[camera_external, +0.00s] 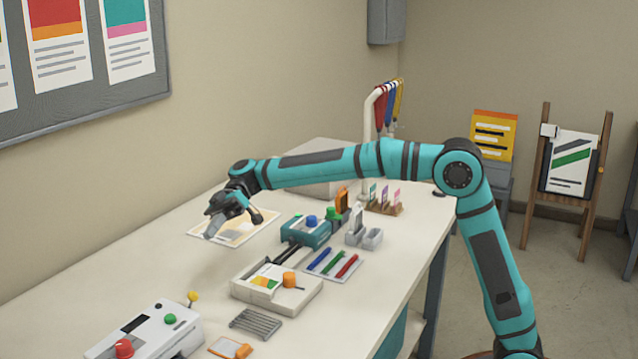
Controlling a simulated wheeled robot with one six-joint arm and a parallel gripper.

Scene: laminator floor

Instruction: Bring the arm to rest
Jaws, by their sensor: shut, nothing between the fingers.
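My arm reaches from the lower right over the white table (110,262), bent at the elbow, with the forearm stretched out to the left. My gripper (210,234) is at the arm's far end, pointing down and to the left. It is shut with nothing in it. It hangs over or near a flat printed sheet (262,228) and hides part of it. I cannot tell whether the fingertips touch the sheet or the table.
Right of my gripper stand a teal device (306,232), a tray of coloured pens (333,264) and a white box with an orange knob (262,298). A white machine with a red button (150,330) is at the front left.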

